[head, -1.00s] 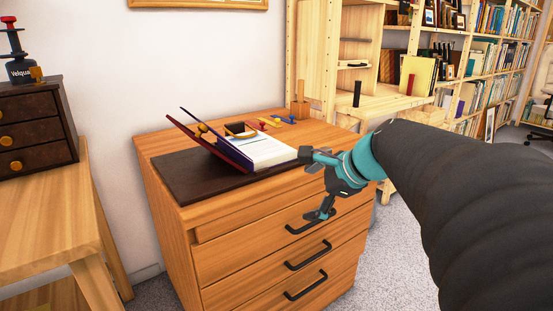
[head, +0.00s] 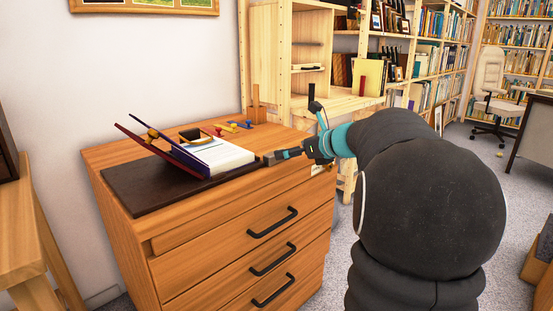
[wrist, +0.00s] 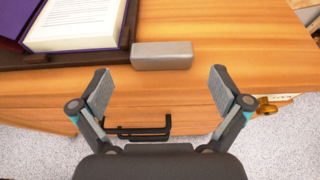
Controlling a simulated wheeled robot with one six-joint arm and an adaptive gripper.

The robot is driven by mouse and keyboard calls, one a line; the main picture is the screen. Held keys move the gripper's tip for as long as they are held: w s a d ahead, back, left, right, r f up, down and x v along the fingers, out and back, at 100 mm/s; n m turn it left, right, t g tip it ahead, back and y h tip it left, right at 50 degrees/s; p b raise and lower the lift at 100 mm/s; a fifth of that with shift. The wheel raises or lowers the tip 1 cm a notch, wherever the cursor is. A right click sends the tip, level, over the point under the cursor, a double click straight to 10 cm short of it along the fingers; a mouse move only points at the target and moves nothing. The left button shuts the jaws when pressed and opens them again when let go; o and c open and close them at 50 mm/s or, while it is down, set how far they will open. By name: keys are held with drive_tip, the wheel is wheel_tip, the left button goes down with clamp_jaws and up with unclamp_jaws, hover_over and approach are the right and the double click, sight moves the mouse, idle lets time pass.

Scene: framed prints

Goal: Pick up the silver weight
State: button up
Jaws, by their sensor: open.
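The silver weight (wrist: 162,55) is a plain grey rectangular block. It lies on the wooden dresser top near the front edge, just right of the dark mat's corner in the wrist view. My gripper (wrist: 160,80) is open and empty, its two fingers spread wide on either side of the block's line. The fingertips are short of the block and do not touch it. In the head view my gripper (head: 296,132) is at the dresser's right front corner, with one finger low by the top and the other raised. I cannot clearly tell the weight from the finger there.
An open book (head: 215,156) lies on a dark mat (head: 135,200) left of the weight. Small coloured items (head: 235,124) and a wooden holder (head: 257,108) sit behind it. Black drawer handles (head: 272,222) project from the dresser front. Shelves stand behind at right.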

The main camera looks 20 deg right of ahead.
drive_tip(key=shift+b+x, duration=0.3)
drive_tip(key=shift+x, duration=2.7)
drive_tip(key=shift+d+f, duration=0.1)
drive_tip(key=shift+d, duration=0.05)
drive_tip(key=c, duration=1.2)
